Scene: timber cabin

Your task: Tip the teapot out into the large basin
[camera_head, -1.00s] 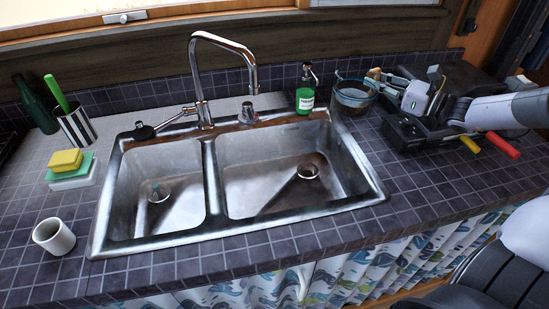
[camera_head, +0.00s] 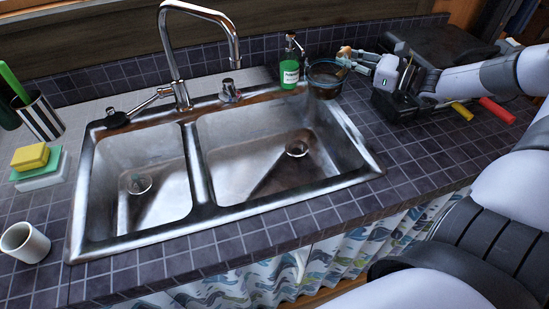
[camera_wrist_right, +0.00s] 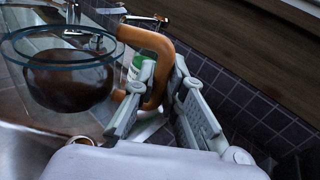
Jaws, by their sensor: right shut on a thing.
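The teapot is a clear glass pot (camera_head: 325,84) with dark contents and an orange-brown handle (camera_wrist_right: 150,50). In the head view it is at the back right corner of the sink, beside the soap bottle, and looks about upright. I cannot tell whether it touches the counter. My right gripper (camera_head: 362,60) is shut on the handle, from the right; in the right wrist view the fingers (camera_wrist_right: 158,105) are either side of it. The large basin (camera_head: 240,155) is the right, empty half of the steel sink, left of the pot. My left gripper is not in view.
A green soap bottle (camera_head: 290,72) and the tall faucet (camera_head: 165,40) stand behind the sink. A dark appliance (camera_head: 435,55) and red and yellow handles (camera_head: 496,110) lie right. A white cup (camera_head: 25,243) and sponges (camera_head: 38,165) are left. The front counter is clear.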

